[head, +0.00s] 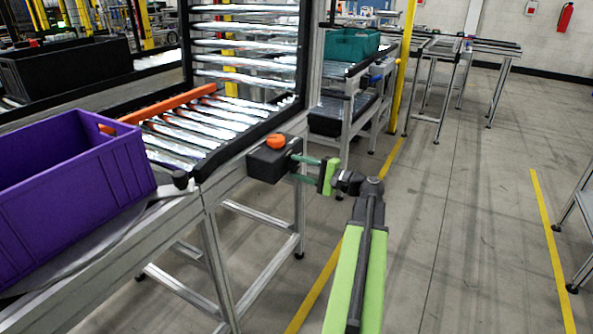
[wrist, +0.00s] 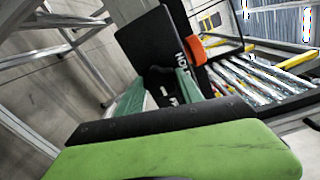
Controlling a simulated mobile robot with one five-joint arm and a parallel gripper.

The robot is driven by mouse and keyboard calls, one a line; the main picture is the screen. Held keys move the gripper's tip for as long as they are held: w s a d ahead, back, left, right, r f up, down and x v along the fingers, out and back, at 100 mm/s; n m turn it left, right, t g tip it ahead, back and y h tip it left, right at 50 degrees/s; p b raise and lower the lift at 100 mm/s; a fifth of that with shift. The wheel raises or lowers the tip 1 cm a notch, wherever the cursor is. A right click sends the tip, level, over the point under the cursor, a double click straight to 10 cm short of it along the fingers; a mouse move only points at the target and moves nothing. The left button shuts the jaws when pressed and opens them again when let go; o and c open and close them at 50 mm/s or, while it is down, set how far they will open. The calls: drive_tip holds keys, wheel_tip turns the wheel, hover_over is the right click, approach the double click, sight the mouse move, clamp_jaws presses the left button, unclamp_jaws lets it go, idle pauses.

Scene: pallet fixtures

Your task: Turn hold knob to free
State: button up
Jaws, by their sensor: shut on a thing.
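A black box (head: 262,165) is fixed to the side of the conveyor frame and has an orange knob (head: 276,142) on top. My gripper (head: 303,168) reaches the face from the right. Its two green fingers (wrist: 162,88) are on either side of a dark knob (wrist: 156,76) on that face and shut on it. The orange knob also shows in the wrist view (wrist: 194,52), apart from the fingers.
A purple crate (head: 75,195) sits on the conveyor at the left. An orange bar (head: 168,104) lies along the rollers (head: 190,135). A teal crate (head: 350,45) stands on a farther conveyor. The floor (head: 450,220) to the right is open.

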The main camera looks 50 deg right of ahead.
drive_tip(key=shift+d, duration=0.1)
drive_tip(key=o, duration=1.4)
drive_tip(key=v, duration=1.7)
drive_tip(key=shift+s, duration=0.3)
drive_tip(key=shift+f, duration=0.1)
